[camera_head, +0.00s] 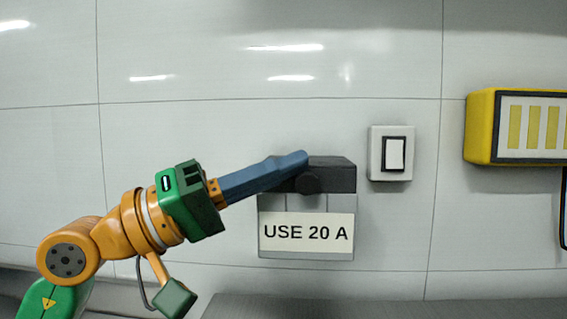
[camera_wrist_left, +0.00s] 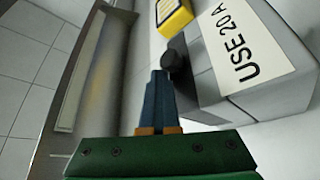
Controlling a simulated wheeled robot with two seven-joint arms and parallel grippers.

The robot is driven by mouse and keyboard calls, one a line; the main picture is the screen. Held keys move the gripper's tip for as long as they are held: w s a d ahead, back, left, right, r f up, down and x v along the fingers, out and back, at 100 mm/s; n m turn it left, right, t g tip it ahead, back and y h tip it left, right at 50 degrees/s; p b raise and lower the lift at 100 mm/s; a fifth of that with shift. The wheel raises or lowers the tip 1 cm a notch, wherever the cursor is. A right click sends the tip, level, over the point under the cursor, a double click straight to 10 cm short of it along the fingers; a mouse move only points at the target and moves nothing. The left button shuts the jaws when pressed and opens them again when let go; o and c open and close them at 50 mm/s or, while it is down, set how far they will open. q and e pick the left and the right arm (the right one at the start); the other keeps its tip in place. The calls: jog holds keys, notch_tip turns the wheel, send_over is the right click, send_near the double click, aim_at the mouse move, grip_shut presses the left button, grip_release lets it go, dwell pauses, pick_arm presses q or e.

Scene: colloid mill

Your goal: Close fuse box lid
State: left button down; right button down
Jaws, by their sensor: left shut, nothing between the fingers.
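The fuse box (camera_head: 306,232) is on the wall at the centre of the head view. It is a grey box with a white "USE 20 A" label. A dark lid (camera_head: 335,175) with a round knob (camera_head: 308,183) runs across its top; its exact angle is hard to tell. My left gripper (camera_head: 302,157) is shut and empty, its blue fingers overlapping the upper left of the lid. In the left wrist view, the fingertips (camera_wrist_left: 160,76) are just beside the dark knob (camera_wrist_left: 175,54), with the labelled box (camera_wrist_left: 250,75) to the right. Contact is unclear. My right gripper is not shown.
A white wall switch (camera_head: 391,153) is right of the fuse box, and a yellow box (camera_head: 482,126) is further right. A grey ledge (camera_head: 400,306) runs below. The tiled wall above is clear.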

pick_arm(q)
jog(key=shift+d+f, duration=0.15)
jog(key=shift+f, duration=0.2)
